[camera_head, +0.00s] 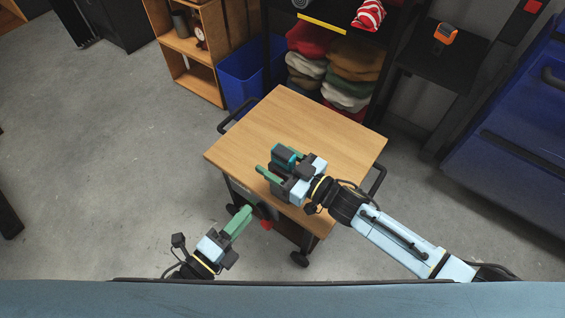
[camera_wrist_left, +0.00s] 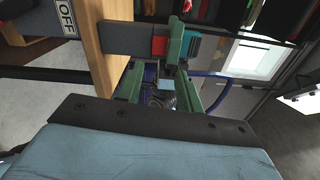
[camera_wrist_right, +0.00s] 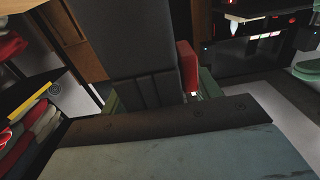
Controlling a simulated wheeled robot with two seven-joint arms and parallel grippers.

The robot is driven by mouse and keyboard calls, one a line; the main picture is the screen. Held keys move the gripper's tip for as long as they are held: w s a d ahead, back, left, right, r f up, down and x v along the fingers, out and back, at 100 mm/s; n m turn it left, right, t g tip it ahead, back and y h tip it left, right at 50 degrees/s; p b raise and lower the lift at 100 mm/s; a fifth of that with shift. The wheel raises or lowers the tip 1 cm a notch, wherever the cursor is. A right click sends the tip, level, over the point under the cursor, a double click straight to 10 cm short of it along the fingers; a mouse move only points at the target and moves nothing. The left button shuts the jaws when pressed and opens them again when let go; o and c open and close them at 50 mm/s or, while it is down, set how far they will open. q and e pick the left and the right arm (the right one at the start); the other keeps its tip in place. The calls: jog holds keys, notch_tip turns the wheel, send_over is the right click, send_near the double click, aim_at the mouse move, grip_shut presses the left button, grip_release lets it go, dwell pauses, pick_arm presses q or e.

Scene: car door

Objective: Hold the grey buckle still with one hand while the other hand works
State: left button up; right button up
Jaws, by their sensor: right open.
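A dark grey block with a red end, seemingly the grey buckle (camera_wrist_right: 140,45), fills the upper middle of the right wrist view, close to my right gripper's green fingers. My right gripper (camera_head: 279,165) is open above the cart top, with a dark teal-grey block (camera_head: 283,153) at its fingers. My left gripper (camera_head: 247,210) is low, beside the cart's near left edge. The left wrist view shows a grey block (camera_wrist_left: 128,37) with a red end (camera_wrist_left: 160,45) beside a green finger. It overlaps the fingers, so I cannot tell whether they touch or grip it.
The wooden-topped cart (camera_head: 300,120) has a largely bare top and dark side handles. A blue bin (camera_head: 238,75) and shelves with folded cloths (camera_head: 350,65) stand behind it. Blue car door panels (camera_head: 515,140) are at the right. The floor at left is clear.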

jog(key=shift+c, duration=0.4)
pick_arm(q)
jog(key=shift+c, duration=0.3)
pick_arm(e)
jog(key=c, duration=1.1)
pick_arm(q)
grip_shut()
pick_arm(e)
jog(key=shift+c, duration=0.2)
